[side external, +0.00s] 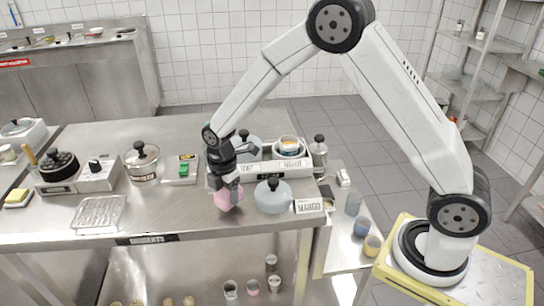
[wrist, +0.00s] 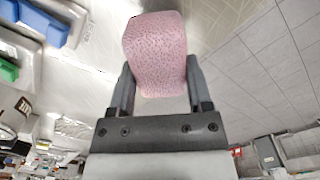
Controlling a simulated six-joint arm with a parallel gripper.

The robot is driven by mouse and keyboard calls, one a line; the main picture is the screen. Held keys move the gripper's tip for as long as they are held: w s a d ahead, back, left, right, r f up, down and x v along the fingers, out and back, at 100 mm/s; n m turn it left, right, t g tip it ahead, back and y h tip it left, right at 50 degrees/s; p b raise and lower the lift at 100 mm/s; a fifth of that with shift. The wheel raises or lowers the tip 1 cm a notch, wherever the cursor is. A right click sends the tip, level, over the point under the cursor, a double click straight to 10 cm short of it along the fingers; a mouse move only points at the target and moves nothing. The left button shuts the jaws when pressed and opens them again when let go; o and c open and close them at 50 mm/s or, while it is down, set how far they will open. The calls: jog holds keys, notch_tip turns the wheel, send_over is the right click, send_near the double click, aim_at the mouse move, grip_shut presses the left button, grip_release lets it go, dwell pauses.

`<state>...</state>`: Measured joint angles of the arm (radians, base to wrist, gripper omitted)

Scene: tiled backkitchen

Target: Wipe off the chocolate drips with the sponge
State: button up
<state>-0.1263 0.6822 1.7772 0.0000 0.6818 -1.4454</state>
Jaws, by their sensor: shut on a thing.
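A pink sponge (side external: 227,199) is held in my gripper (side external: 228,184) over the steel counter (side external: 180,215), left of a grey-blue lidded pot (side external: 272,199). The side view does not show clearly whether the sponge touches the counter. In the wrist view the speckled pink sponge (wrist: 156,45) sits between the two dark fingers of my gripper (wrist: 159,80), which are shut on its sides. I cannot make out any chocolate drips in either view; the gripper and sponge hide part of the counter.
A "MANGO" card (side external: 309,206) stands right of the pot. A white labelled holder (side external: 280,166) is behind it. The front counter between rack and sponge is mostly clear.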

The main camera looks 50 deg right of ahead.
jog(key=shift+f, duration=0.45)
jog(key=shift+w+d+f, duration=0.3)
jog(key=shift+w+f, duration=0.05)
jog(key=shift+f, duration=0.15)
jog(key=shift+w+d+f, duration=0.15)
jog(key=shift+w+d, duration=0.05)
jog(key=shift+d, duration=0.05)
jog(key=shift+w+d, duration=0.25)
jog(key=shift+d, duration=0.05)
jog(key=shift+w+d+f, duration=0.1)
jog(key=shift+w+d, duration=0.15)
jog(key=shift+w, duration=0.05)
jog(key=shift+w+d, duration=0.25)
jog(key=shift+d, duration=0.05)
jog(key=shift+s+a, duration=1.25)
jog(key=shift+a, duration=0.05)
jog(key=shift+s+a, duration=0.15)
jog(key=shift+r, duration=4.15)
